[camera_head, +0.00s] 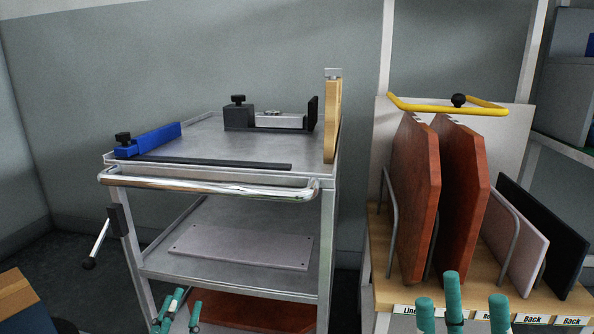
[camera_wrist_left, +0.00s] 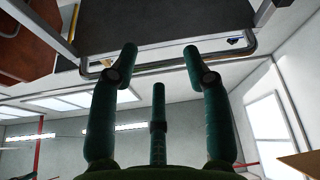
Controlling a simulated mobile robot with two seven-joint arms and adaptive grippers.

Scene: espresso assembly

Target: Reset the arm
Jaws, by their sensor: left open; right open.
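My left gripper (camera_head: 176,311) shows at the bottom left of the head view, in front of the metal cart, with only its green fingers visible. In the left wrist view, my left gripper (camera_wrist_left: 160,62) has its fingers spread apart with nothing between them. My right gripper (camera_head: 462,309) shows at the bottom right of the head view, in front of the wooden rack shelf. Its green fingers stand apart and hold nothing visible. Both arms above the fingers are out of the head view.
The metal cart (camera_head: 230,176) carries a blue clamp block (camera_head: 158,136), a black fixture (camera_head: 268,121) and an upright wooden board (camera_head: 332,120). A grey plate (camera_head: 242,247) lies on its lower shelf. The rack at right holds red-brown panels (camera_head: 412,200), a white panel (camera_head: 516,240) and a black panel (camera_head: 545,235).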

